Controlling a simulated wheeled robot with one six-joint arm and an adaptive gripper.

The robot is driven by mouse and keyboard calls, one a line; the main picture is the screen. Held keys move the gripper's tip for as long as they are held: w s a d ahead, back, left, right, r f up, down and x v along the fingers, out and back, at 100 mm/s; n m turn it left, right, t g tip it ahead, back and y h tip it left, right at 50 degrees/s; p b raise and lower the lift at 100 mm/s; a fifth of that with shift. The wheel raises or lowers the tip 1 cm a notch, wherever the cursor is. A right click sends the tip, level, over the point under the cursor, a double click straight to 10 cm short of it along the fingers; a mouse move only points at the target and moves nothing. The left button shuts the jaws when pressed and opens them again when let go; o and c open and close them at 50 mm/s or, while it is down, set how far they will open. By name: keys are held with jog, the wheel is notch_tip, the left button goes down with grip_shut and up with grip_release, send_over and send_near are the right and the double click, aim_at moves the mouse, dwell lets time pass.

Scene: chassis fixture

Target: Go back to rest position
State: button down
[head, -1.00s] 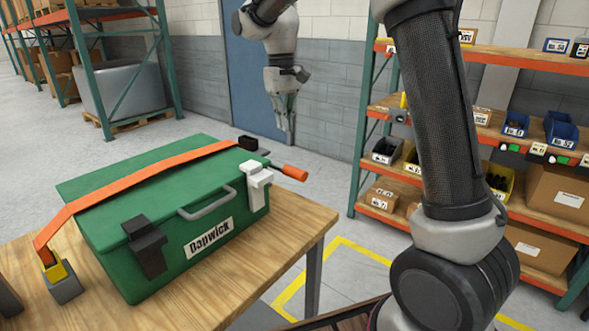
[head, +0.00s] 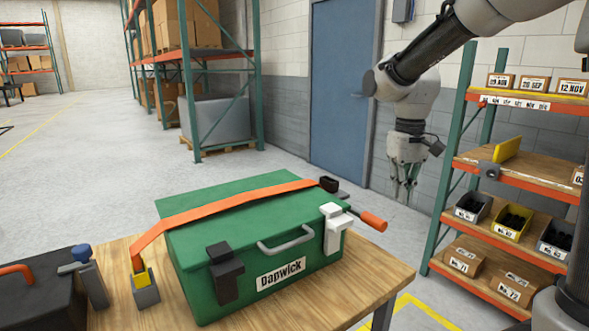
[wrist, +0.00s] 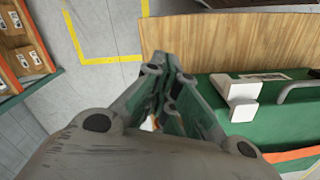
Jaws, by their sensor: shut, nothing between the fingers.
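My gripper (head: 408,190) hangs fingers-down beyond and to the right of the green case, apart from it. Its fingers are together and empty, and they also show in the wrist view (wrist: 165,70). The green case (head: 210,258), labelled Dapwick, sits shut on the wooden table (head: 375,278). An orange strap (head: 225,207) crosses its lid. A black latch (head: 225,275) and a white latch (head: 334,228) are on its front, with a grey handle (head: 286,240) between them. The white latch also shows in the wrist view (wrist: 238,95).
A shelf (head: 510,170) with bins and boxes stands on the right. A blue door (head: 338,90) and tall rack (head: 222,95) are behind. A black case (head: 35,295) is at the table's left end. An orange-handled tool (head: 373,221) sticks out past the green case.

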jog(key=s+d+r+m+t, duration=0.1)
jog(key=s+d, duration=0.4)
jog(key=s, duration=0.5)
jog(key=s+d+r+m+t, duration=0.1)
jog(key=s+d, duration=0.4)
jog(key=s, duration=0.5)
jog(key=r+t, duration=0.1)
jog(key=t, duration=0.1)
jog(key=shift+s+d+r+m+t, duration=0.25)
jog(key=shift+s+r+m+t, duration=0.05)
jog(key=shift+r+t, duration=0.1)
